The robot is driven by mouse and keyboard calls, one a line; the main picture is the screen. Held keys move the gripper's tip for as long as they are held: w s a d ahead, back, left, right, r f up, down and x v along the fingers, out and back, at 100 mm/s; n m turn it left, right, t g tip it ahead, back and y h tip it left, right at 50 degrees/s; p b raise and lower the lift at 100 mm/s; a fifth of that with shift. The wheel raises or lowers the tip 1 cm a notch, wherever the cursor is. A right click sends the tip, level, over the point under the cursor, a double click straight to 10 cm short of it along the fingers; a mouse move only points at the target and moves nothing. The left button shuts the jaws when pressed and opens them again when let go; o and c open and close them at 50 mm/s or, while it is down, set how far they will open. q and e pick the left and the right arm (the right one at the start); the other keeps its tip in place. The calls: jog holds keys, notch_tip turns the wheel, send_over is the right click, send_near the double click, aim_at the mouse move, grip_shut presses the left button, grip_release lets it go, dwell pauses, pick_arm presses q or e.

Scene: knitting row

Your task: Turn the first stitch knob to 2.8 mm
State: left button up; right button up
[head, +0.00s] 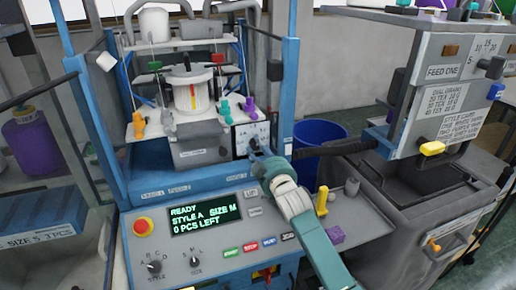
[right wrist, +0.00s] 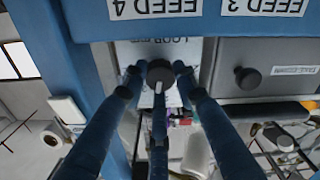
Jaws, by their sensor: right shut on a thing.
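The stitch knob is a black round knob (right wrist: 160,72) with a pale pointer mark, seen inverted in the right wrist view. It sits on a white plate (right wrist: 195,52) with partly hidden "LOOP" lettering. In the head view the white dial plate (head: 251,131) is at the right of the machine, above the control panel. My right gripper (head: 258,157) reaches it from below. Its blue fingers close around the knob in the right wrist view. The scale numbers are too small or hidden, so I cannot read the setting. My left gripper is not in view.
The control panel (head: 220,262) has a green display (head: 203,219) reading READY, STYLE A, SIZE M, 0 PCS LEFT. A red stop button (head: 143,227) is at its left. Another black knob (right wrist: 248,78) sits beside the gripped one. A yellow lever (head: 321,201) stands right of my forearm.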

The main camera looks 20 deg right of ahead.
jog(key=shift+n, duration=1.1)
jog(key=shift+f, duration=0.1)
jog(key=o, duration=1.1)
jog(key=shift+o, duration=0.2)
jog(key=s, duration=1.2)
jog(key=shift+d, duration=0.2)
